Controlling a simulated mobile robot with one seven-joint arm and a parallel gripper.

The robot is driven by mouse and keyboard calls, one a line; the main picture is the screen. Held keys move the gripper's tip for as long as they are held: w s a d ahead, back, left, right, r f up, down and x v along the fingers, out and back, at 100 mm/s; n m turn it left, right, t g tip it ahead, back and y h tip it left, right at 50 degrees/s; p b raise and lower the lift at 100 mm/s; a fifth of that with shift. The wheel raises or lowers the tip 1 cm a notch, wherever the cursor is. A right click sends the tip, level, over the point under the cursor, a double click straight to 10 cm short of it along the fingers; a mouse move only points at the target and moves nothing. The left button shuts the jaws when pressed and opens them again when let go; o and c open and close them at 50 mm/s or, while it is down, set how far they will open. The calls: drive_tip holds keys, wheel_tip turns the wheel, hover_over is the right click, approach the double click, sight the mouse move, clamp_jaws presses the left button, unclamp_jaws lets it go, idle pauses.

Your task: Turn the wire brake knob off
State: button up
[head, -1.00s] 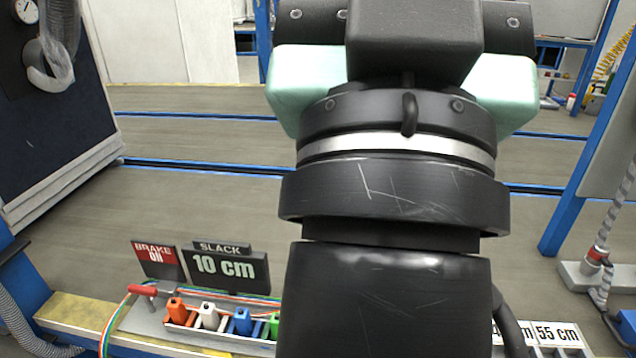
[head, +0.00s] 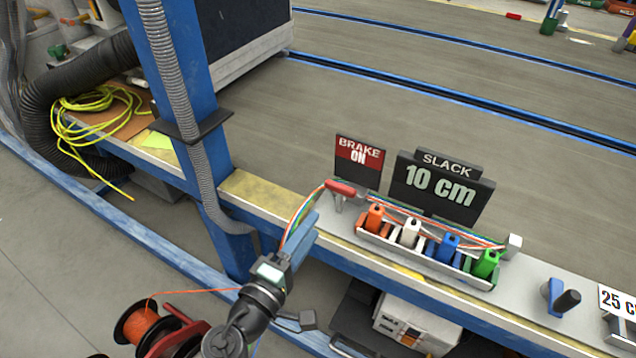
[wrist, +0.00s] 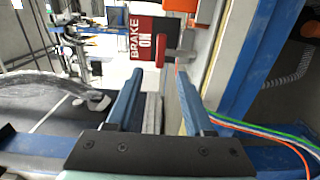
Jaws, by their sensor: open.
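The brake knob (head: 341,188) is a red handle on a grey post, at the left end of the grey panel on the bench. The sign (head: 358,154) behind it reads "BRAKE ON". My gripper (head: 306,230) is in front of the bench edge, just below and left of the knob in the head view, open and empty. In the wrist view, its two blue fingers (wrist: 155,90) are apart, and the red knob (wrist: 159,52) shows beyond them, between the fingertips. The knob is not between the jaws.
Orange, white, blue and green connectors (head: 410,232) stand right of the knob, with coloured wires around them. The "SLACK 10 cm" sign (head: 440,187) stands behind. A blue post (head: 190,120) with a grey hose is to the left. An orange wire spool (head: 145,325) is at lower left.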

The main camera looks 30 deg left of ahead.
sight(339, 191)
drive_tip(key=w+b, duration=0.1)
drive_tip(key=w, duration=0.3)
drive_tip(key=w+b, duration=0.1)
drive_tip(key=w, duration=0.3)
drive_tip(key=w+b, duration=0.1)
drive_tip(key=w, duration=0.3)
drive_tip(key=shift+w+d+f, duration=0.1)
drive_tip(key=shift+w+d, duration=0.15)
drive_tip(key=shift+w, duration=0.15)
clamp_jaws()
